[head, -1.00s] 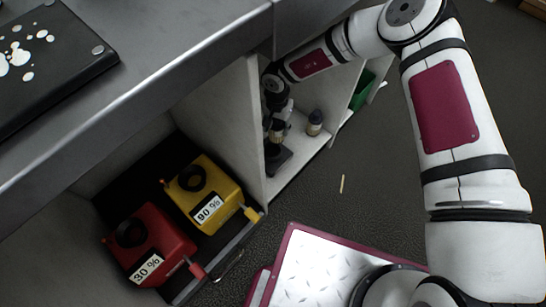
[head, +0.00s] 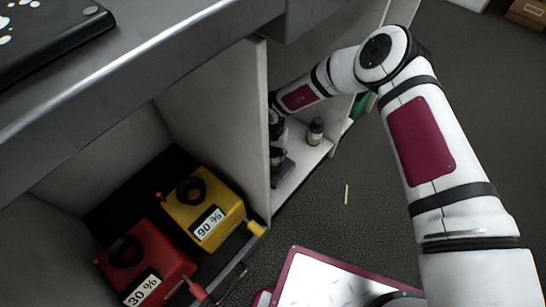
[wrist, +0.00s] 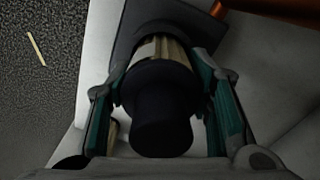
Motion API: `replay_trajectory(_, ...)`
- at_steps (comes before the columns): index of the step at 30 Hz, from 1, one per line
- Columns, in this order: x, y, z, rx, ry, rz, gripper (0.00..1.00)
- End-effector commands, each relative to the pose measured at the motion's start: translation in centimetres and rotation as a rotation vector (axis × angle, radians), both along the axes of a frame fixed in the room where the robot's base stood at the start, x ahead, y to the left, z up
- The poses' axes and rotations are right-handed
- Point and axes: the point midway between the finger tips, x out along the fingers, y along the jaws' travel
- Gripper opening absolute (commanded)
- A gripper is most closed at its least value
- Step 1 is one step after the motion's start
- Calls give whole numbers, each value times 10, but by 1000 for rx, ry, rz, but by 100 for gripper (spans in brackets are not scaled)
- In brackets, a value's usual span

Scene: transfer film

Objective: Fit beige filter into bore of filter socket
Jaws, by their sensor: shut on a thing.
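The beige filter (wrist: 172,52) has a black cap (wrist: 160,118) and stands between the teal-padded fingers of my gripper (wrist: 160,82) in the wrist view. The gripper is shut on it. The dark filter socket (wrist: 128,38) lies just beyond the filter's far end; the filter hides its bore. I cannot tell whether the filter's end is inside the bore or above it. In the head view my gripper (head: 276,148) is low inside the shelf bay, over the dark socket (head: 285,174), partly behind the divider panel.
A dark bottle (head: 315,131) with a pale label stands on the shelf right of the gripper. A vertical panel (head: 222,118) borders the bay at left. Beyond it are a yellow 90 % box (head: 204,207) and a red 30 % box (head: 147,262). A worktop overhangs above.

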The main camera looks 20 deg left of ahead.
Motion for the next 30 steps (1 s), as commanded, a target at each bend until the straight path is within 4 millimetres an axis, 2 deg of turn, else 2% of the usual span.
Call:
replay_trajectory(2, 1, 1, -7, 1, -2, -1, 14)
replay_trajectory(12, 0, 0, -8, 1, -1, -1, 14)
replay_trajectory(13, 0, 0, -9, 1, -1, -1, 49)
replay_trajectory(15, 0, 0, -8, 1, -1, 0, 65)
replay_trajectory(16, 0, 0, -8, 1, -1, 0, 67)
replay_trajectory(26, 1, 0, -6, 1, -2, 0, 67)
replay_trajectory(30, 1, 0, 8, 1, -1, 0, 67)
